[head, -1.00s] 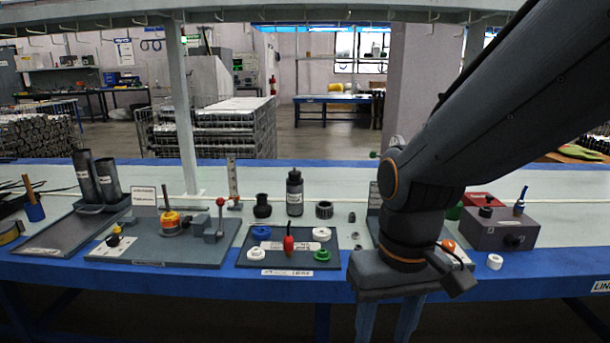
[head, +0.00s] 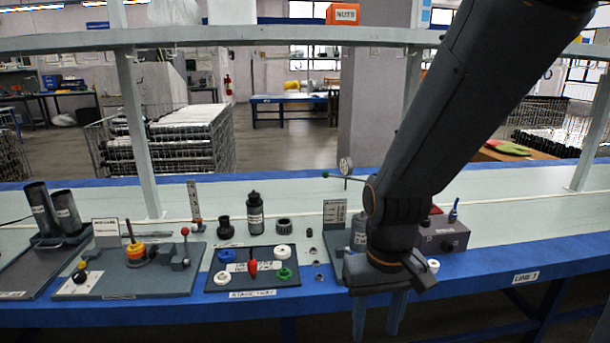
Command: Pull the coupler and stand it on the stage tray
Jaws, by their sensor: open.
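The stage tray (head: 243,284) is a dark flat tray at the front of the bench, holding white, blue and green rings and a red-topped piece. I cannot tell for sure which part is the coupler. A dark board (head: 196,278) left of the tray carries an orange and yellow stacked piece (head: 137,252) and a red-knobbed lever (head: 186,240). Another dark fixture with a sign plate (head: 334,213) and a grey cylinder (head: 359,232) is partly hidden behind my arm. My gripper (head: 377,316) is open and empty, fingers pointing down in front of the bench edge, right of the tray.
Behind the tray stand a black fitting (head: 225,228), a dark bottle (head: 255,215) and a ribbed ring (head: 284,228). Two dark tubes (head: 67,213) stand at the left. A grey box (head: 440,238) is right of my arm. A shelf rail (head: 250,37) crosses above.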

